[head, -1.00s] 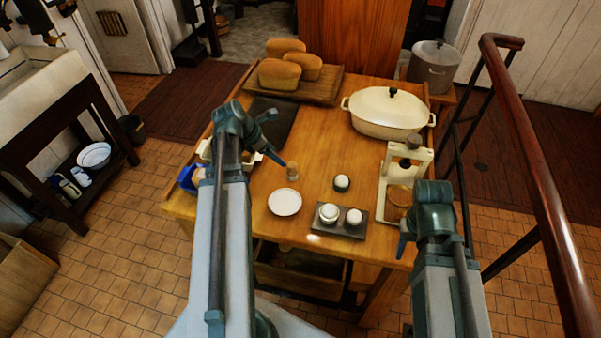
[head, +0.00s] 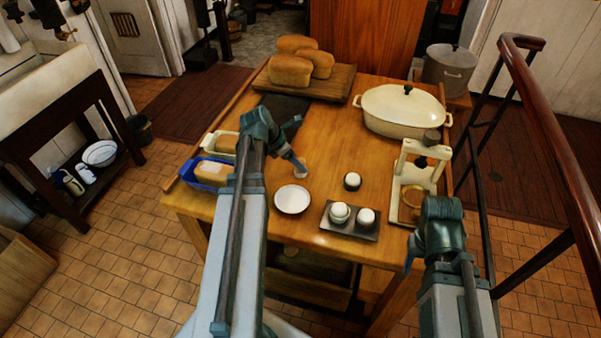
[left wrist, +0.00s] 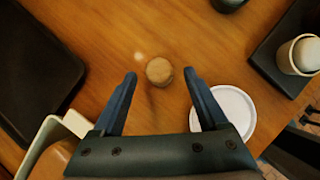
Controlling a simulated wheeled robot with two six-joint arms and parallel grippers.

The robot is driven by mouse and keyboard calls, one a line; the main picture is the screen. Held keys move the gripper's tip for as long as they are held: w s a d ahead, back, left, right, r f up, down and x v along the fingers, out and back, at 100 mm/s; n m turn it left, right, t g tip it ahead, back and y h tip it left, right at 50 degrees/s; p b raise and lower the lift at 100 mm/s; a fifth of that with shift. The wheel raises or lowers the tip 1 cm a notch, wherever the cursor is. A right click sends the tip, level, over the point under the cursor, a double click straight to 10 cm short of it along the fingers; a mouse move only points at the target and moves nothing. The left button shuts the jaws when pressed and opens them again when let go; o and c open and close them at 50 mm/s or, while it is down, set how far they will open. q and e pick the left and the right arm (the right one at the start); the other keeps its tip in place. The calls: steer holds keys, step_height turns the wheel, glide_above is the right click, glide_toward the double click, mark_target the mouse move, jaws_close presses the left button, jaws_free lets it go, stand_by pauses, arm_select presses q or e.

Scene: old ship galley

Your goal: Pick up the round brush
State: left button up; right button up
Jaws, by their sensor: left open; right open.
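The round brush shows in the left wrist view as a short tan, round-topped piece (left wrist: 160,71) standing on the wooden table. My left gripper (left wrist: 160,76) is open, its two blue fingertips on either side of the brush with gaps left and right. I cannot tell how far above it the tips are. In the head view the brush (head: 301,172) is mostly hidden behind my left gripper (head: 296,162), only a pale bit showing. My right gripper (head: 409,258) is low by the table's front right edge, away from the brush, largely hidden by its own wrist.
A white saucer (head: 292,199) lies close to the brush. A cream press (head: 413,187) stands further right. Loaf tins (head: 211,173) are at left.

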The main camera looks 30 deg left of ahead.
arm_select(q)
steer(key=b+x, duration=0.4)
steer(key=x, duration=0.1)
steer(key=shift+w+d, duration=0.15)
steer(key=shift+w, duration=0.25)
steer(key=shift+r, duration=0.1)
jaws_close()
